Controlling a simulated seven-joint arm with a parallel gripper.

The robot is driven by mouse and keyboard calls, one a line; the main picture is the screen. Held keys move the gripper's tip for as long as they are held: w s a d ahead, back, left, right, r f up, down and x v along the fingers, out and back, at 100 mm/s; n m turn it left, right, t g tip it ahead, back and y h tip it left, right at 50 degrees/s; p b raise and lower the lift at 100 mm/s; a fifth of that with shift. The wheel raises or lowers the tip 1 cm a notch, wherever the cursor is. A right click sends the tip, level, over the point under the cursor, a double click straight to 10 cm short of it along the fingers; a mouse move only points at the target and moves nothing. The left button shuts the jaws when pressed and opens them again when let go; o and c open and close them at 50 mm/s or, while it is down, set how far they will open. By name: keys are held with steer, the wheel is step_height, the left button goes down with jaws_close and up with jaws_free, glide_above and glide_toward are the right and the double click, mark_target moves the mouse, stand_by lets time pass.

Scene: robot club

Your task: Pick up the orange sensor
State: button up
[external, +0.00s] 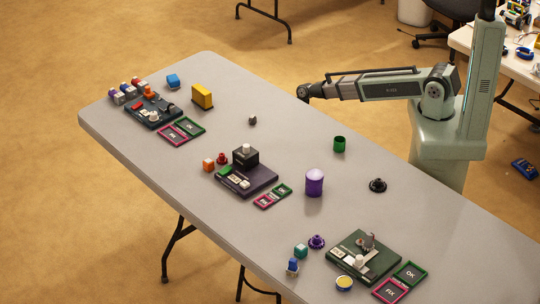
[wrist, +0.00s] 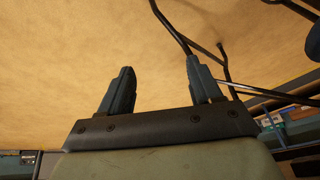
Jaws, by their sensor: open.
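Two orange pieces show in the external view, and I cannot tell for sure which is the sensor. One orange block (external: 208,165) sits on the table left of the middle purple board, beside a small red piece. A smaller orange piece (external: 149,92) stands at the back edge of the far-left board. My gripper (wrist: 160,85) is open and empty in the wrist view, its two dark fingers apart with only floor and table legs beyond. In the external view my arm reaches left above the table's far edge; the fingers cannot be made out there.
The grey table (external: 300,230) holds the dark far-left board (external: 137,112), the purple board (external: 262,181) and a green board (external: 380,268). A yellow block (external: 202,96), purple cylinder (external: 314,183), green cup (external: 339,144) and black piece (external: 377,185) stand around them.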

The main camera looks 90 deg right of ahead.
steer(key=w+d+r+g+h, duration=0.1)
steer(key=w+d+r+h, duration=0.1)
steer(key=w+d+r, duration=0.35)
steer(key=w+d+r+m+h, duration=0.1)
steer(key=w+d+r, duration=0.1)
steer(key=d+r, duration=0.7)
steer(key=w+d+r+g+h, duration=0.1)
steer(key=w+d+r+h, duration=0.15)
steer(key=d+r, duration=0.5)
steer(key=w+a+r+n, duration=0.2)
steer(key=w+a+r, duration=0.1)
steer(key=w+r, duration=0.4)
steer(key=w+a+r+n+y, duration=0.2)
steer(key=w+a+n, duration=0.5)
steer(key=a, duration=0.7)
steer(key=n+g+y, duration=0.2)
steer(key=n+y, duration=0.1)
steer(key=n, duration=1.6)
glide_toward(208, 160)
steer(key=shift+h, duration=0.25)
steer(key=f, duration=1)
steer(key=shift+a+f, duration=0.1)
steer(key=shift+a, duration=0.2)
